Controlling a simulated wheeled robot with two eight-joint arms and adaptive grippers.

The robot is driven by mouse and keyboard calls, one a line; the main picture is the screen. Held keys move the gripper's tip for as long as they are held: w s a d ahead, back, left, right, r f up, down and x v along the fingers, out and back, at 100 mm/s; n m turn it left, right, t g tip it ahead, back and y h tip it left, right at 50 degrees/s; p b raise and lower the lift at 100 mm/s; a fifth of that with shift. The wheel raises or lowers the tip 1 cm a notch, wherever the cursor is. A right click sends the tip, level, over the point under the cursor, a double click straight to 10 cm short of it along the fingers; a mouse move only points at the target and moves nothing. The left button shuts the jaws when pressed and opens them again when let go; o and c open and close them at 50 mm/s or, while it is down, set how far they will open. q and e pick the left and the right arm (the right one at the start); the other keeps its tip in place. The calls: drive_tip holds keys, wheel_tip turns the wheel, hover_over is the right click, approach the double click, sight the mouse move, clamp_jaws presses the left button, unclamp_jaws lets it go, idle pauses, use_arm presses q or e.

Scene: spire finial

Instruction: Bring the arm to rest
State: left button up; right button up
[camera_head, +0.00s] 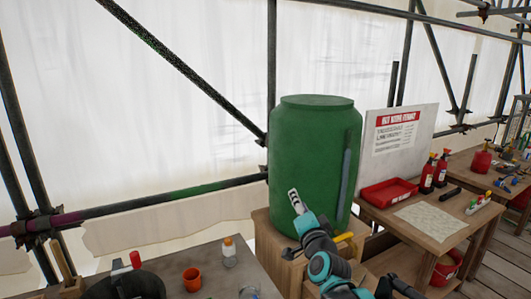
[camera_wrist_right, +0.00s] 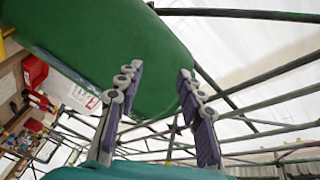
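My right gripper (camera_head: 294,196) is raised in front of the large green barrel (camera_head: 308,135) in the head view. Its teal and dark arm comes up from the bottom edge. In the right wrist view the two fingers of this gripper (camera_wrist_right: 159,77) stand apart with nothing between them. The green barrel (camera_wrist_right: 105,45) fills the upper left there, beyond the fingers. I cannot tell how close the fingers are to it. My left gripper is not in view.
A workbench (camera_head: 215,258) at lower left bears an orange cup (camera_head: 192,279) and a small jar (camera_head: 229,252). A wooden table (camera_head: 430,235) at right bears a red tray (camera_head: 388,192) and red extinguishers (camera_head: 428,173). Scaffold poles (camera_head: 272,70) stand behind.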

drive_tip(key=s+d+f+n+g, duration=0.2)
drive_tip(key=s+f+n+g, duration=0.1)
drive_tip(key=s+f, duration=0.5)
drive_tip(key=s+d+f+n+g+h, duration=0.1)
drive_tip(key=s+d+f+n+g, duration=0.2)
drive_tip(key=s+f, duration=0.5)
drive_tip(key=s+d+f+n+g+h, duration=0.1)
drive_tip(key=s+d+f+n+g, duration=0.2)
drive_tip(key=s+f, duration=0.5)
drive_tip(key=s+n+g, duration=0.1)
drive_tip(key=s+g, duration=0.1)
drive_tip(key=s, duration=0.5)
drive_tip(key=shift+s+d+f, duration=0.25)
drive_tip(key=shift+s+f, duration=0.05)
drive_tip(key=shift+s, duration=0.05)
